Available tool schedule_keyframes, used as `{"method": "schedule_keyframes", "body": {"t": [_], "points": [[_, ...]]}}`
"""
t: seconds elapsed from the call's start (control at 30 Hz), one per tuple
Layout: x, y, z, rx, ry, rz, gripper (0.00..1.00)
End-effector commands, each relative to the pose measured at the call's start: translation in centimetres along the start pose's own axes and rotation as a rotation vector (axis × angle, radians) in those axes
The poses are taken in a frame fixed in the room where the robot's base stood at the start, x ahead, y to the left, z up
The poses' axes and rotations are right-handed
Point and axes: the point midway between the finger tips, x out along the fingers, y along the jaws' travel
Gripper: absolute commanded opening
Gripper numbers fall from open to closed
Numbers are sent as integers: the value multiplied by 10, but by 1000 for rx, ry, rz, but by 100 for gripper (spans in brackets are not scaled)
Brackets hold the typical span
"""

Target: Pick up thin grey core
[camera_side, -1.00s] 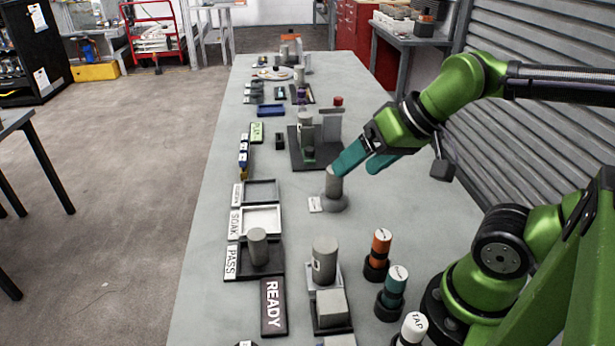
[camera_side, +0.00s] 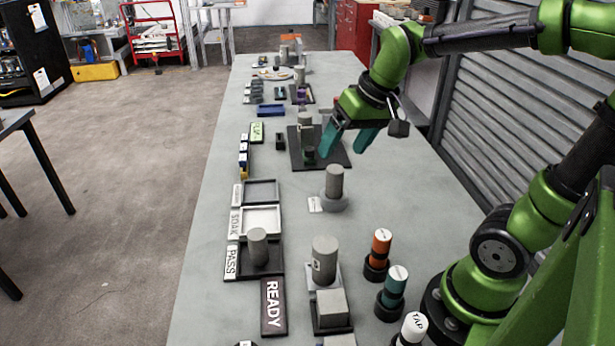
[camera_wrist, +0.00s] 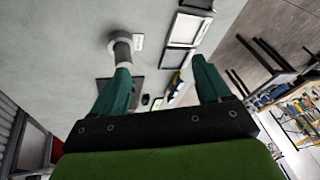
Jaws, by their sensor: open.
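A slim grey cylinder (camera_side: 334,181) stands upright in a round grey base with a small white label beside it. It also shows in the wrist view (camera_wrist: 122,50), beyond the left finger's tip. Another grey cylinder (camera_side: 258,246) stands in the PASS tray, and a thicker one (camera_side: 324,262) stands on a pale plate near the front. I cannot tell for sure which is the thin grey core. My gripper (camera_side: 347,146) has teal fingers, spread open and empty. It is above the table, apart from the slim cylinder and behind it in the side view.
A dark fixture (camera_side: 335,158) stands behind the slim cylinder, partly hidden by my fingers. Empty label trays (camera_side: 277,190) lie at the left. Orange (camera_side: 381,243) and teal (camera_side: 396,286) capped cylinders stand front right. A grey block (camera_side: 332,307) sits near the front.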

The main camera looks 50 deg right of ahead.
Motion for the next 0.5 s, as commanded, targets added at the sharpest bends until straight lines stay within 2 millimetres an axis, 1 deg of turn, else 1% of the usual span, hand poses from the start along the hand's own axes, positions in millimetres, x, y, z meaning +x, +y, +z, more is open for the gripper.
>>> {"method": "schedule_keyframes", "body": {"t": [0.03,0.1,0.2,0.3,0.4,0.5], "points": [[9,9,-20,-20,-47,34,77],[18,22,-42,-69,-109,74,77],[32,42,-72,-151,-200,118,77],[42,60,-96,-239,-279,145,77],[44,71,-114,-335,-337,155,77],[32,70,-122,-422,-355,152,77]]}}
